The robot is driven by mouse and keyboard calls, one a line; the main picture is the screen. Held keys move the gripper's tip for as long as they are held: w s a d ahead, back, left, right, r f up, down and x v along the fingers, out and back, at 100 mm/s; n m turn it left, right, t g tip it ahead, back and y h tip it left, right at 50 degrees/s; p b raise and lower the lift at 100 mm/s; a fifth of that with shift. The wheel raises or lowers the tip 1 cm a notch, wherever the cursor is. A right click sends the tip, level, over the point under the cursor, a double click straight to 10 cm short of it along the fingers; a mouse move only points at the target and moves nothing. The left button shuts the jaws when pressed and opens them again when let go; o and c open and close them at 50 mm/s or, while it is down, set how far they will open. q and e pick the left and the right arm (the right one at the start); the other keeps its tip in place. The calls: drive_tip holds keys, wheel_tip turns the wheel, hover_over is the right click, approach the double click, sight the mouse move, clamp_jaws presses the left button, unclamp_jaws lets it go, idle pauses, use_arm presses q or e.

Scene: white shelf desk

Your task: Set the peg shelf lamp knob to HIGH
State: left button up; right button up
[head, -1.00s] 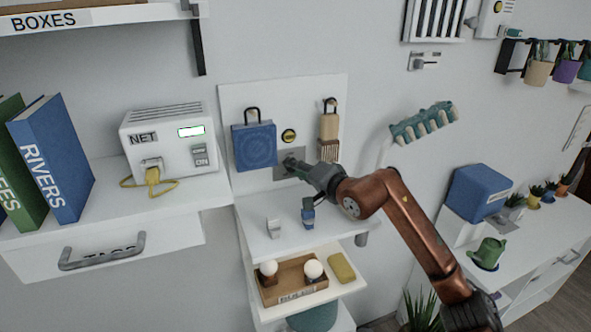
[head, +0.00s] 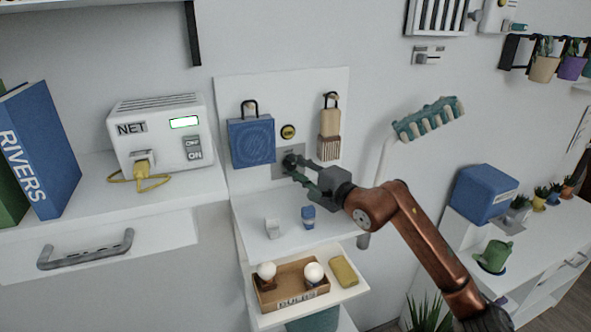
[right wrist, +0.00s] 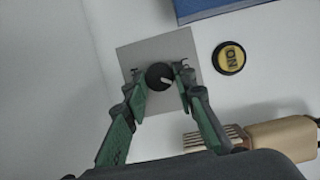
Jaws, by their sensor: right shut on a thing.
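The lamp knob (right wrist: 160,76) is a round dark knob with a pale pointer line, on a grey square plate (right wrist: 135,55). Its pointer lies slantwise; the small plate markings are unreadable. In the head view the knob (head: 289,160) sits on the peg shelf's white back panel (head: 303,93), below a round yellow-and-black button (head: 288,131). My right gripper (right wrist: 160,78) has one finger on each side of the knob and is shut on it. In the head view the right gripper (head: 293,166) reaches the knob from the right. My left gripper is out of view.
Below stand two small items on the shelf (head: 285,247) and a box with bulbs (head: 292,297). A white NET device (head: 160,130) stands left.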

drive_tip(key=shift+f, duration=0.1)
idle(0.4)
drive_tip(key=o, duration=1.1)
drive_tip(key=shift+o, duration=0.2)
drive_tip(key=shift+d, duration=0.15)
drive_tip(key=v, duration=1.2)
